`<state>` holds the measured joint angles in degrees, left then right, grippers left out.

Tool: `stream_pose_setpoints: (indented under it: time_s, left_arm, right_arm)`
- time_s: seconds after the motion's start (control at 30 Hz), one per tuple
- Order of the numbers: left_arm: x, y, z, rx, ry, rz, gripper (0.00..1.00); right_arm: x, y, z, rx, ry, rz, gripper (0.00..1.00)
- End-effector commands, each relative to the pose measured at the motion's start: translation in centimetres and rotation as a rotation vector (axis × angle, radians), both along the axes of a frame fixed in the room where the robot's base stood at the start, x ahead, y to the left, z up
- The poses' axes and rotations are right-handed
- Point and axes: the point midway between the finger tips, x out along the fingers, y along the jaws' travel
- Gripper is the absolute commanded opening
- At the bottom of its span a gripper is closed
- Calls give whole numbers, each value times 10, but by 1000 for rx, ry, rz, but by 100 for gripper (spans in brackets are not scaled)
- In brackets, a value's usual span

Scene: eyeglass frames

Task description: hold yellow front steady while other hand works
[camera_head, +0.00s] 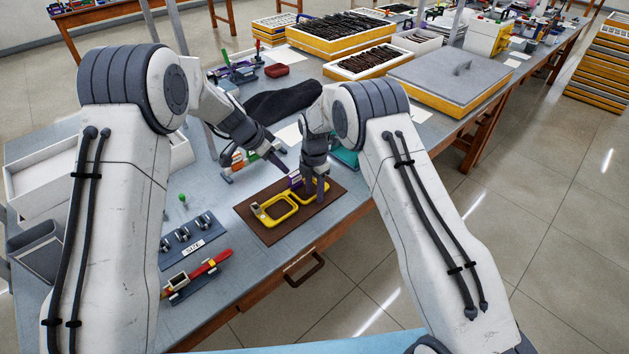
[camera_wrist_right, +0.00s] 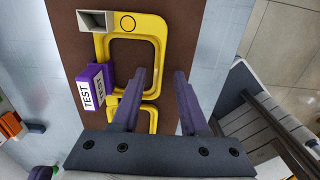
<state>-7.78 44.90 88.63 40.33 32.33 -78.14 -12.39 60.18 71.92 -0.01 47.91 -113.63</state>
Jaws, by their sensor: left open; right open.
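The yellow front (camera_head: 259,214), with two lens openings, lies on the brown mat (camera_head: 250,226); it also shows in the right wrist view (camera_wrist_right: 158,45). A purple block marked TEST (camera_wrist_right: 95,88) sits against its side near the middle. A small grey open-topped box (camera_wrist_right: 95,20) sits at one corner of the front. My right gripper (camera_head: 316,193) is open and empty over the right part of the front; its fingers (camera_wrist_right: 155,75) reach across one edge, contact unclear. My left gripper (camera_head: 281,166) is open and empty, above and left of the front, apart from it.
A labelled rack with dark clamps (camera_head: 186,235) and a red tool on a stand (camera_head: 196,275) are left of the mat. A black cloth (camera_head: 285,102) lies behind the arms. Trays of dark parts (camera_head: 340,35) stand at the back. The table's front edge is close to the mat.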

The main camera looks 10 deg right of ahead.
Motion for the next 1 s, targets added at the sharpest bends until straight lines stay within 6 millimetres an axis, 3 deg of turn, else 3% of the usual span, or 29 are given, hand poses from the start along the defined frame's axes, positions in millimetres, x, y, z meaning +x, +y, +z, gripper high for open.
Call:
stream_pose_setpoints:
  time_s: [0.37,0.47,0.5,1.0]
  left_arm:
    - [0,0,0,0,0,0,50]
    - [0,0,0,0,0,0,50]
    - [0,0,0,0,0,0,50]
    - [0,0,0,0,0,0,50]
  right_arm:
    - [0,0,-6,0,0,0,44]
    - [0,0,-6,0,0,0,6]
    - [0,0,-6,0,0,0,0]
    - [0,0,-6,1,-1,0,0]
